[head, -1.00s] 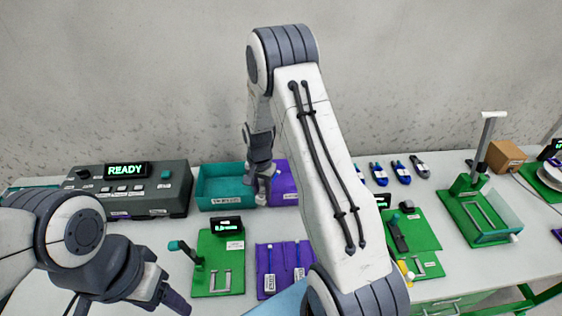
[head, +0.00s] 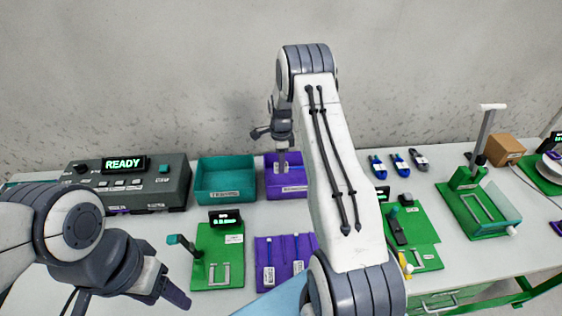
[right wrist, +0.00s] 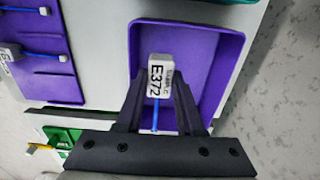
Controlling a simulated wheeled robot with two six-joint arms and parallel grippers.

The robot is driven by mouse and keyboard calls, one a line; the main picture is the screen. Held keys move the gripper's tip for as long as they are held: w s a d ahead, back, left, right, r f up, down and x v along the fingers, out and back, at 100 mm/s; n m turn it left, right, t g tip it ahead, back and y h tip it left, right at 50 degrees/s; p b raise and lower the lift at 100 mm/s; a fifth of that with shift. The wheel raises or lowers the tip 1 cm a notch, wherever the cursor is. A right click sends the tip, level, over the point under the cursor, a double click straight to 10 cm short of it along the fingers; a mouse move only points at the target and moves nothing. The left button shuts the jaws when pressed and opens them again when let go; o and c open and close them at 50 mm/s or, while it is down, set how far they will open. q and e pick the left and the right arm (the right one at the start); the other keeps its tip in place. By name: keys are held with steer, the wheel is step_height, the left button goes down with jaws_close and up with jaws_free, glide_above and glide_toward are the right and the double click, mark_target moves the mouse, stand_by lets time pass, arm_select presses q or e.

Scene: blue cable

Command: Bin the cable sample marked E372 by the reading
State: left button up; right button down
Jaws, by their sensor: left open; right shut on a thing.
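My right gripper (right wrist: 158,95) is shut on the cable sample marked E372 (right wrist: 160,78), a blue cable with a white label block. In the right wrist view the sample is held over the purple bin (right wrist: 237,60), whose visible floor looks empty. In the head view my right gripper (head: 283,165) is at the purple bin (head: 287,191), and the sample cannot be made out there. The teal bin (head: 225,195) stands just left of it. My left gripper (head: 172,292) is open and empty, low at the left, away from the bins.
The tester box (head: 125,190) at the left shows READY. A green fixture with a small display (head: 219,260) and a purple mat (head: 262,250) with blue cables lie in front of the bins. Another green fixture (head: 425,235) and a green stand (head: 480,210) are to the right.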

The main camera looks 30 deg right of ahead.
steer(key=shift+f+b, duration=2.3)
steer(key=shift+f, duration=1.45)
steer(key=shift+w+a, duration=0.1)
steer(key=shift+a, duration=0.05)
steer(key=shift+f+b, duration=1.1)
steer(key=shift+f, duration=0.35)
steer(key=shift+c, duration=2.3)
jaws_free()
steer(key=shift+r+p, duration=4)
steer(key=shift+r, duration=2)
